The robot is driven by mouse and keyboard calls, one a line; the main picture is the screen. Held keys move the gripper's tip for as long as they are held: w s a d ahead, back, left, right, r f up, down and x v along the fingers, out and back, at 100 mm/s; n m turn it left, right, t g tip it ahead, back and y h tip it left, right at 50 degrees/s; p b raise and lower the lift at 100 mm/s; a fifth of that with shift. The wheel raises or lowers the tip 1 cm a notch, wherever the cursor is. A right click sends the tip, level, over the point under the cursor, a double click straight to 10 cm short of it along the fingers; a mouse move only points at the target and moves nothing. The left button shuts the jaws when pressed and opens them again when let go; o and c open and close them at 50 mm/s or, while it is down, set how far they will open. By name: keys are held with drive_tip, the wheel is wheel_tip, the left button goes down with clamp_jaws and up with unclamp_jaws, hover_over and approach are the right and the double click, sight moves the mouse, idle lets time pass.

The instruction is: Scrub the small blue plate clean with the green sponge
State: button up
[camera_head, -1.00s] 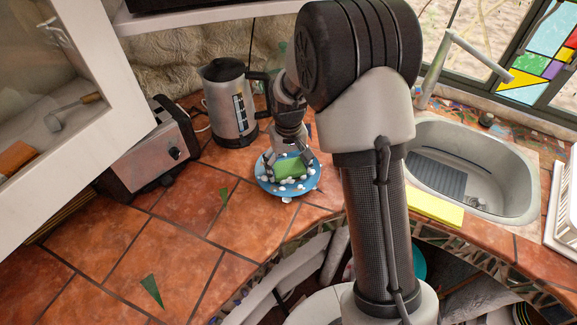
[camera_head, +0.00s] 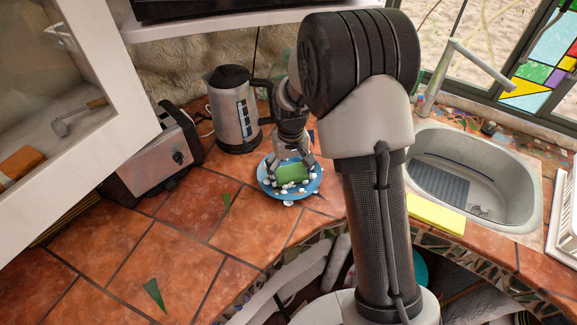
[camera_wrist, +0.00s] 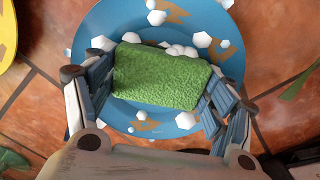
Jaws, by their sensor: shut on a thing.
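The small blue plate (camera_head: 268,182) lies on the tiled counter in front of the kettle. It also shows in the wrist view (camera_wrist: 240,62), with orange-brown marks and several white foam-like lumps on it. The green sponge (camera_wrist: 160,78) is held between the two fingers of my gripper (camera_wrist: 150,90), over the middle of the plate. In the head view the sponge (camera_head: 292,173) is at the plate's surface under my gripper (camera_head: 292,165). Whether it presses on the plate is hard to tell. The sponge hides the plate's centre.
A kettle (camera_head: 234,110) stands just behind the plate, and a toaster (camera_head: 155,165) is to the left. A sink (camera_head: 480,175) and a yellow cloth (camera_head: 436,213) are to the right. The counter (camera_head: 180,235) left of the plate is mostly clear.

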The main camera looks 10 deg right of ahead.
drive_tip(key=shift+s+f, duration=0.1)
drive_tip(key=shift+s, duration=0.5)
drive_tip(key=shift+w, duration=0.15)
drive_tip(key=shift+w+a+r+p, duration=0.15)
drive_tip(key=shift+w+p, duration=0.35)
drive_tip(key=shift+w, duration=1.1)
drive_tip(key=shift+s, duration=1.65)
